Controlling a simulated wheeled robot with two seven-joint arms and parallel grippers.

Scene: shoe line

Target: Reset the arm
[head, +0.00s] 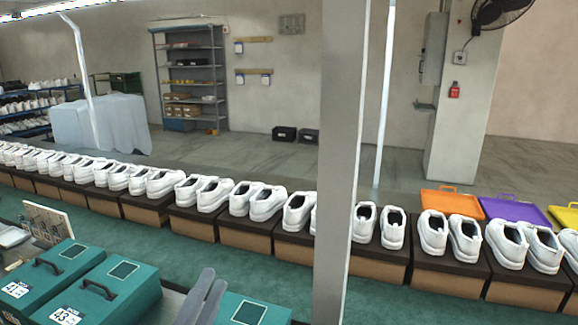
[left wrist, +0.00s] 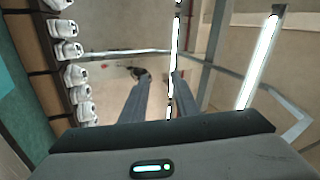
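My left gripper (head: 213,281) rises from the bottom edge of the head view, in front of the teal shoe boxes. Its two grey fingers stand up. In the left wrist view the fingers (left wrist: 160,80) stand apart with a clear gap and nothing between them, so it is open and empty. My right gripper is in neither view.
White shoes (head: 268,203) stand in pairs on brown boxes (head: 245,236) along a green surface. Teal boxes (head: 115,282) with handles lie at the front left. A grey post (head: 342,150) stands at centre right. Orange (head: 452,201) and purple (head: 512,209) trays lie behind the shoes.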

